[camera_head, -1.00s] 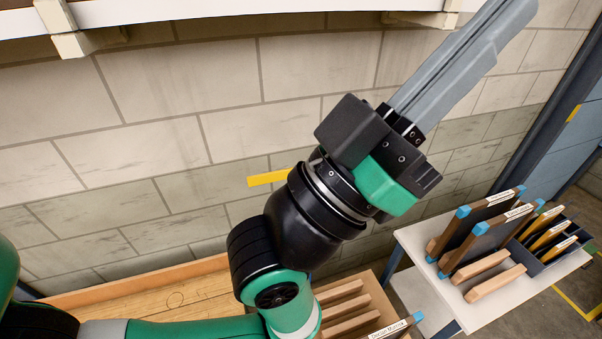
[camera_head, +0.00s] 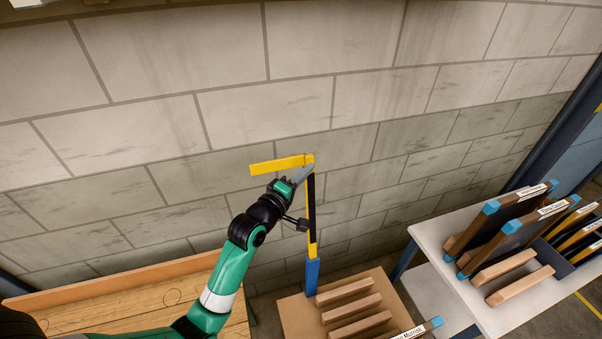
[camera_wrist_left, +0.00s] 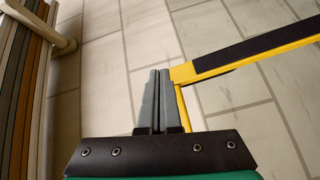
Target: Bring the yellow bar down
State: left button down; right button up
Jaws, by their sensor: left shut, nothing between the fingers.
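The yellow bar (camera_head: 278,165) sticks out to the left from the top of a yellow and black upright (camera_head: 311,215) with a blue foot. It is raised and nearly level. My left gripper (camera_head: 302,174) is shut and empty, its fingertips close to the joint of bar and upright in the head view. In the left wrist view the shut fingers (camera_wrist_left: 156,98) are beside a yellow corner (camera_wrist_left: 183,73), where a black-faced yellow length (camera_wrist_left: 250,52) meets a thinner yellow one. I cannot tell whether the fingers touch it. My right gripper is not in view.
A white table (camera_head: 432,232) with dark panels and wooden blocks stands at right. A wooden bench (camera_head: 130,300) is at lower left. The block wall behind is bare.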

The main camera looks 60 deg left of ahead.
pick_arm(q)
jog(key=s+a+f+n+g, duration=0.1)
jog(key=s+a+f+n, duration=0.1)
jog(key=f, duration=0.4)
jog(key=s+a+f+n+g, duration=0.2)
jog(key=a+f+n, duration=0.1)
jog(key=f, duration=0.2)
notch_tip(320, 180, up, 4)
jog(key=s+a+y, duration=0.1)
jog(key=a+y, duration=0.1)
jog(key=w+a+p, duration=0.1)
jog(key=w+a, duration=0.1)
jog(key=w, duration=0.5)
jog(key=shift+w+a+f+n, duration=0.15)
jog(key=shift+w+f+n, duration=0.1)
jog(key=shift+f+n, duration=0.1)
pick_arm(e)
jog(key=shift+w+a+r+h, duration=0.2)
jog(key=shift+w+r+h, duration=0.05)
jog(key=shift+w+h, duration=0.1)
pick_arm(q)
jog(key=shift+t, duration=0.3)
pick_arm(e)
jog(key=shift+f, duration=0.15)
